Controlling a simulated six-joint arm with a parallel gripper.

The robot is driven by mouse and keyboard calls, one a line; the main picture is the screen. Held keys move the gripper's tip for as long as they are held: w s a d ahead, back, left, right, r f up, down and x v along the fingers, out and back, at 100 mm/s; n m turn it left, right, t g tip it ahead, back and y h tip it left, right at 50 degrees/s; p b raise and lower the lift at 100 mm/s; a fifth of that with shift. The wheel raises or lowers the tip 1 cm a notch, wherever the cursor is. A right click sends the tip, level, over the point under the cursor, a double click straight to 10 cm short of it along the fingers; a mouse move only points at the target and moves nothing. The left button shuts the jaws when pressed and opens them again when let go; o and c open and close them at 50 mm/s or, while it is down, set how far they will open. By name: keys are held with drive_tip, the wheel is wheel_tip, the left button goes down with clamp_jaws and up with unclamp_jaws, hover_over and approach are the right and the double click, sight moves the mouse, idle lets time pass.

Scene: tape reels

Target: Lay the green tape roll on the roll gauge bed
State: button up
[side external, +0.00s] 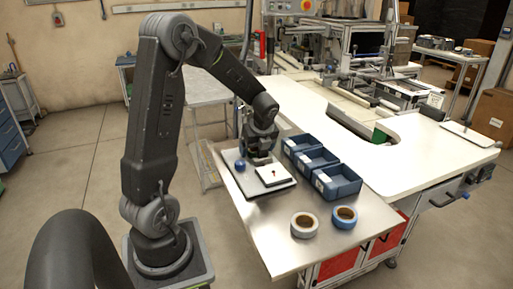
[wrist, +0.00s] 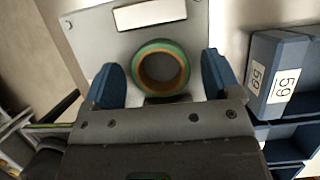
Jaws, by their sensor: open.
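The green tape roll (wrist: 160,45), with a brown core, lies flat in the wrist view over a grey plate with corner screws and a white label, which looks like the roll gauge bed (wrist: 105,40). My gripper (wrist: 163,80) is open, its blue fingers on either side of the roll with a gap on each side. I cannot tell the exact height of the fingers over the plate. In the side view my gripper (side external: 259,158) is low over the table's far left part, by the plate with a white panel (side external: 275,173). The green roll is hidden there.
Three blue bins (side external: 313,162) stand in a row right of my gripper; one with a label shows in the wrist view (wrist: 285,60). A grey-white roll (side external: 304,225) and a blue roll (side external: 344,217) lie near the table's front. The table's front left is clear.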

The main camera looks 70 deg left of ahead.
drive_tip(key=v, duration=1.2)
drive_tip(key=shift+d+r, duration=0.1)
drive_tip(key=s+d+n+t+h, duration=0.1)
drive_tip(key=s+d+n+t, duration=0.1)
drive_tip(key=s+d+n, duration=0.2)
drive_tip(key=s+d+r+n+t+h, duration=0.1)
drive_tip(key=s+d+n+h, duration=0.1)
drive_tip(key=d+n, duration=0.6)
drive_tip(key=s+d+r+n+t+h, duration=0.1)
drive_tip(key=s+d+n, duration=0.4)
drive_tip(key=d, duration=0.6)
drive_tip(key=shift+s+d+n+t, duration=0.15)
drive_tip(key=shift+s+n+t, duration=0.2)
drive_tip(key=shift+t, duration=0.45)
drive_tip(key=shift+w, duration=0.1)
